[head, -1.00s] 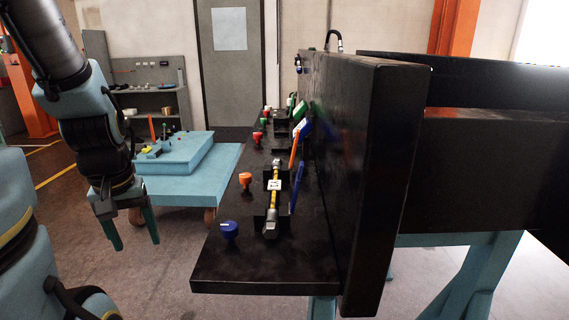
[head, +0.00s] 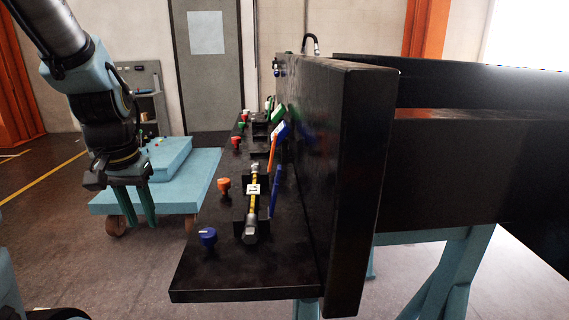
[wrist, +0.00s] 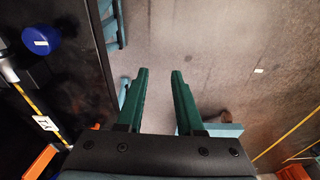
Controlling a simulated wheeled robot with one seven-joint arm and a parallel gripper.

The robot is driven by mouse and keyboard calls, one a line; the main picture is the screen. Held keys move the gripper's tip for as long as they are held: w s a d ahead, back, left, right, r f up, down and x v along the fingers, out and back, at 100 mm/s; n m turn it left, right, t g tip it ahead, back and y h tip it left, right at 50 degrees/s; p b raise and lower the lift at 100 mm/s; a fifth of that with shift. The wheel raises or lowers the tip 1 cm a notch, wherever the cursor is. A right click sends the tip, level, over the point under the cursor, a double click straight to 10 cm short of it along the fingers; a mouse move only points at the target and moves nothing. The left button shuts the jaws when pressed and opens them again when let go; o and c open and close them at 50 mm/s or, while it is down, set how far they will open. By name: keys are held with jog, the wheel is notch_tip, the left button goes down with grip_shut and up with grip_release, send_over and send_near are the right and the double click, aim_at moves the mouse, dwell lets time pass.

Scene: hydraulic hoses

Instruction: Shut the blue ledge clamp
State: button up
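A blue round knob (head: 208,237) stands on the near left part of the black ledge (head: 235,283); it also shows at the top left of the wrist view (wrist: 40,40). A slim blue lever (head: 274,190) stands upright beside the hose, close to the black upright panel. I cannot tell which blue part belongs to the clamp, or whether the clamp is closed. My gripper (head: 135,220) hangs left of the ledge, apart from it, fingers pointing down. In the wrist view its green fingers (wrist: 159,70) are apart with nothing between them.
A yellow-banded hose (head: 254,200) with a white tag lies in black holders on the ledge. An orange knob (head: 223,186), an orange lever (head: 260,160) and green-and-white parts sit farther back. The black panel (head: 335,170) walls the right side. A light-blue cart (head: 185,190) stands behind my gripper.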

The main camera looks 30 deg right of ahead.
jog(key=d+r+m, duration=0.3)
jog(key=d, duration=0.1)
jog(key=d+r+m, duration=0.3)
jog(key=d, duration=0.2)
jog(key=s+d+r+m, duration=0.1)
jog(key=d+r+m, duration=0.1)
jog(key=d, duration=0.3)
jog(key=shift+s+r+m+g+h, duration=0.1)
jog(key=shift+r+m+g+h, duration=0.25)
jog(key=shift+r, duration=0.3)
jog(key=c, duration=0.5)
jog(key=s+d+r+m, duration=0.2)
jog(key=d+r, duration=0.1)
jog(key=s+d+r+m+g, duration=0.1)
jog(key=s+d+r+m, duration=0.2)
jog(key=d, duration=0.1)
jog(key=s+d+r+m, duration=0.3)
jog(key=shift+s+d+r+m, duration=0.1)
jog(key=shift+d+r+m, duration=0.15)
jog(key=shift+r, duration=0.15)
grip_shut()
jog(key=p, duration=0.3)
send_over(275, 192)
jog(key=d, duration=0.3)
notch_tip(275, 192, down, 10)
jog(key=shift+w+a+r, duration=0.1)
jog(key=shift+w+r, duration=0.1)
jog(key=shift+w, duration=0.05)
